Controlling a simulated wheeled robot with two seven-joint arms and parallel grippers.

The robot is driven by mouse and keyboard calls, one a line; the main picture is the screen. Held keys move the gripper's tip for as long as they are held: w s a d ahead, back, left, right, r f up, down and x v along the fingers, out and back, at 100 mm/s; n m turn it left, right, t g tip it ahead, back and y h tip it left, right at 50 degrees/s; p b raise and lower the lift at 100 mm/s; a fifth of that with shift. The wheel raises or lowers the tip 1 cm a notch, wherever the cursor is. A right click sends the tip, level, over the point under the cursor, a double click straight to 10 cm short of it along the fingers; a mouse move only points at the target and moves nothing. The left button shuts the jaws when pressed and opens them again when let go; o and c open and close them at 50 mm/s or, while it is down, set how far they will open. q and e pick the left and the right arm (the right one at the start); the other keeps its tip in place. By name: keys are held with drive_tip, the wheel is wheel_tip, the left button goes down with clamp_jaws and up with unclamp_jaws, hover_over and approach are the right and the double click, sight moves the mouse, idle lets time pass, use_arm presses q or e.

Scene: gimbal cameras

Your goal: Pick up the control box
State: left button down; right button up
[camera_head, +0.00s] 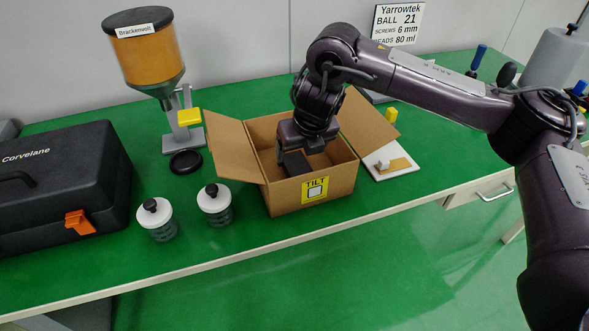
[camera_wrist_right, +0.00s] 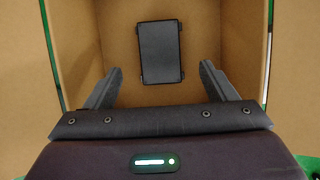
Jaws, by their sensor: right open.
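The control box is a dark grey rectangular box with small corner tabs. In the right wrist view the control box (camera_wrist_right: 160,52) lies on the floor of an open cardboard box (camera_head: 322,188), beyond and between my fingertips. My right gripper (camera_head: 299,152) reaches down into the cardboard box in the head view and hides part of its inside. In the right wrist view the right gripper (camera_wrist_right: 159,72) is open, one finger on each side, with gaps to the control box and nothing between the pads. My left gripper is not in view.
The cardboard flaps stand spread out, with a yellow TILT label (camera_head: 315,190) in front. Two white-lidded jars (camera_head: 214,198) and a black case (camera_head: 62,185) are to the left. An orange hopper (camera_head: 146,55) stands behind. A white board (camera_head: 391,164) lies right; the green bench front is clear.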

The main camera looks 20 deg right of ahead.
sight(297, 164)
drive_tip(key=shift+s+x, duration=0.2)
drive_tip(key=shift+x, duration=0.75)
drive_tip(key=x, duration=0.5)
drive_tip(key=shift+c, duration=0.5)
drive_tip(key=c, duration=0.9)
drive_tip(key=shift+c, duration=0.7)
drive_tip(key=shift+w+r, duration=0.1)
